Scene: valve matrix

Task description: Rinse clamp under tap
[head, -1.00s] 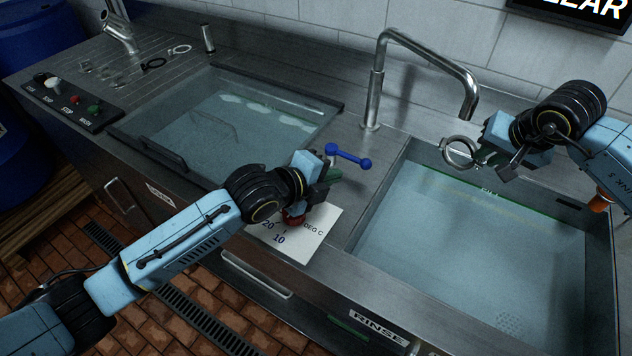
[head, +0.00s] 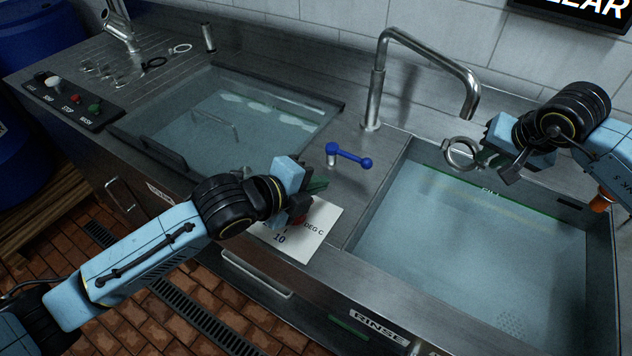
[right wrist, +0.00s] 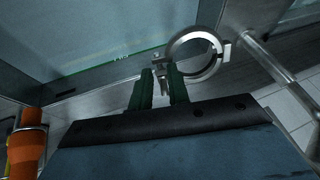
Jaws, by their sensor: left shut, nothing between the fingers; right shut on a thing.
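A silver ring clamp (head: 461,153) is held by my right gripper (head: 484,160), over the back of the rinse basin (head: 470,250). In the right wrist view the clamp (right wrist: 198,58) sticks out beyond the green fingers (right wrist: 165,84), which are shut on it. The curved tap (head: 425,55) stands behind the basin, its spout end just above and behind the clamp; no water stream shows. A blue lever (head: 349,156) sits on the counter left of the basin. My left gripper (head: 318,186) is shut and empty, in front of the lever and apart from it.
A wash basin (head: 335,103) with water lies at the left, with a handled frame at its front. A white temperature card (head: 310,232) is under my left gripper. A button panel (head: 75,100) and small rings (head: 153,62) are at far left.

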